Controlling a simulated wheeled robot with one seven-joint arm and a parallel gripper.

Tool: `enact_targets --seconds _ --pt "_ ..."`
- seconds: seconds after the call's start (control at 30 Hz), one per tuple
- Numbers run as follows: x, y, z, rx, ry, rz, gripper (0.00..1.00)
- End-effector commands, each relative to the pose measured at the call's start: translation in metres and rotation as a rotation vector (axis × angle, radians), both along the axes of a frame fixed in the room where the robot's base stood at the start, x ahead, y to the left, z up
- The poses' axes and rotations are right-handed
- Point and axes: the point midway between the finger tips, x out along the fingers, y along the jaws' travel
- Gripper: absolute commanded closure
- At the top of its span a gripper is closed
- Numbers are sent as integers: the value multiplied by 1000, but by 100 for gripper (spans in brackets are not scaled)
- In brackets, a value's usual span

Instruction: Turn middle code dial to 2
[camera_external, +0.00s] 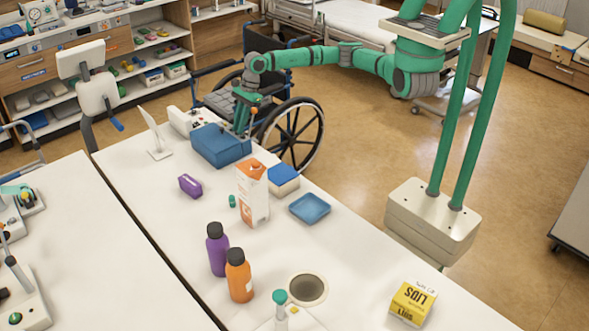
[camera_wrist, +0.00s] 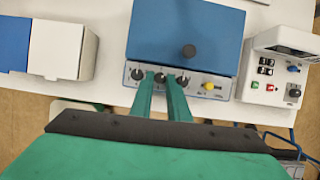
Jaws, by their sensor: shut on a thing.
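A blue box (camera_external: 218,146) with a control panel stands at the far end of the white table. In the wrist view the blue box (camera_wrist: 186,38) has a grey front panel (camera_wrist: 150,67) carrying a row of dark dials and a yellow knob (camera_wrist: 208,86). The middle code dial (camera_wrist: 160,78) sits between the fingertips of my gripper (camera_wrist: 161,76), with a dark dial on either side. My gripper (camera_external: 242,122) reaches the box's front and is shut on the middle dial. The dial's number markings are too small to read.
A device with buttons and a dark knob (camera_wrist: 277,72) stands right of the box in the wrist view. A white-and-blue box (camera_external: 284,179), carton (camera_external: 252,194) and blue tray (camera_external: 309,208) stand nearer the external camera. A wheelchair (camera_external: 292,135) stands behind the table.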

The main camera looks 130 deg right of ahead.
Motion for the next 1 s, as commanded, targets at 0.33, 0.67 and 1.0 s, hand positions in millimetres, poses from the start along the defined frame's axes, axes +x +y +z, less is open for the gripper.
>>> enact_targets --seconds 0.33,0.67,1.0 --pt "-1 2 1 -3 3 -207 100" --pt "-1 3 0 0 2 -278 100" --pt "-1 3 0 0 2 -282 100"
